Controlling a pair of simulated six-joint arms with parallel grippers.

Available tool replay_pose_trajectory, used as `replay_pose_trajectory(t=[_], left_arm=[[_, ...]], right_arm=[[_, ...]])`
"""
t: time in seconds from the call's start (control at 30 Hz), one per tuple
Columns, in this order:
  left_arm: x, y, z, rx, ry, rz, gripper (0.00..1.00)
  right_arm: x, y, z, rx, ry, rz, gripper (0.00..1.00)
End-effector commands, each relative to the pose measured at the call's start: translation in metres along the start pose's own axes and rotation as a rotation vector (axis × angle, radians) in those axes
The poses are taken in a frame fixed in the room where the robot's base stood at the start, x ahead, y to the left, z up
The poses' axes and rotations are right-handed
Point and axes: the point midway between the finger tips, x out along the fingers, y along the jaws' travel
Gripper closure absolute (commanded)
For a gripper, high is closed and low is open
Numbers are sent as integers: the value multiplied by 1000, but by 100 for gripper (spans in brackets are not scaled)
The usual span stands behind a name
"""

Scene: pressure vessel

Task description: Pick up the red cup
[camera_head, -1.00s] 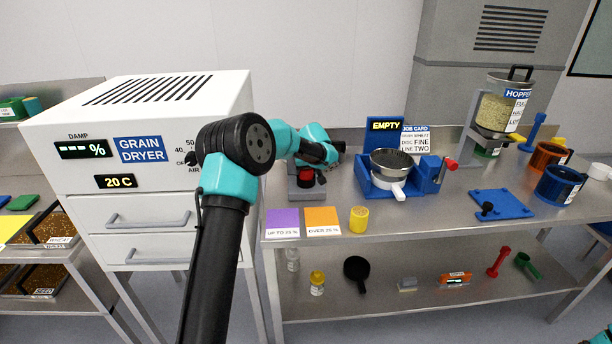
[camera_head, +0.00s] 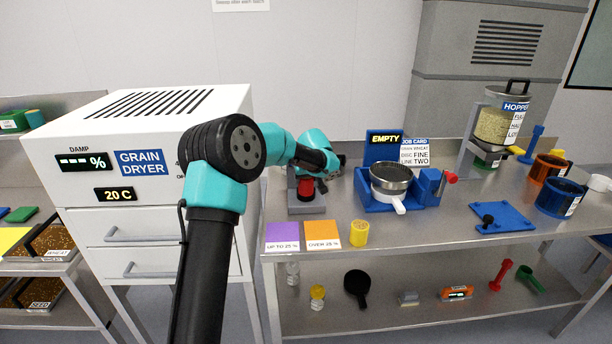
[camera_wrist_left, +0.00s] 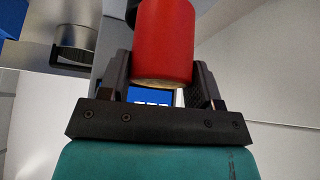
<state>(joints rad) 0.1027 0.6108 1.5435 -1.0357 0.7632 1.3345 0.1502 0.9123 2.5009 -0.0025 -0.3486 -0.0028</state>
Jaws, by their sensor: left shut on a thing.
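The red cup (camera_head: 305,188) is at the left end of the steel bench, in front of or over a small grey stand (camera_head: 307,207). My left gripper (camera_head: 322,177) reaches it from behind my own arm and is shut on it. In the left wrist view the red cup (camera_wrist_left: 165,38) is upright in the picture between the two fingers of the left gripper (camera_wrist_left: 160,82), its pale end facing the palm. I cannot tell whether the cup still touches the stand. My right gripper is not in view.
The blue unit with a metal pan (camera_head: 391,178) stands right of the cup. A purple card (camera_head: 282,235), an orange card (camera_head: 322,233) and a yellow pot (camera_head: 358,233) lie in front. The grain dryer (camera_head: 150,180) is close on the left. A blue plate (camera_head: 502,216) lies farther right.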

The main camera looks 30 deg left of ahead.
Motion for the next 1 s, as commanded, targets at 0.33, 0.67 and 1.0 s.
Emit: replay_pose_trajectory(t=[0.33, 0.67, 1.0], left_arm=[[-42, -18, 58, 2, 0, 2, 68], [-69, -30, 96, 1, 0, 2, 68], [-72, -31, 101, 1, 1, 1, 68]], right_arm=[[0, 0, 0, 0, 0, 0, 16], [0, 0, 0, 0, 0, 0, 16], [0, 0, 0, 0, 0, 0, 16]])
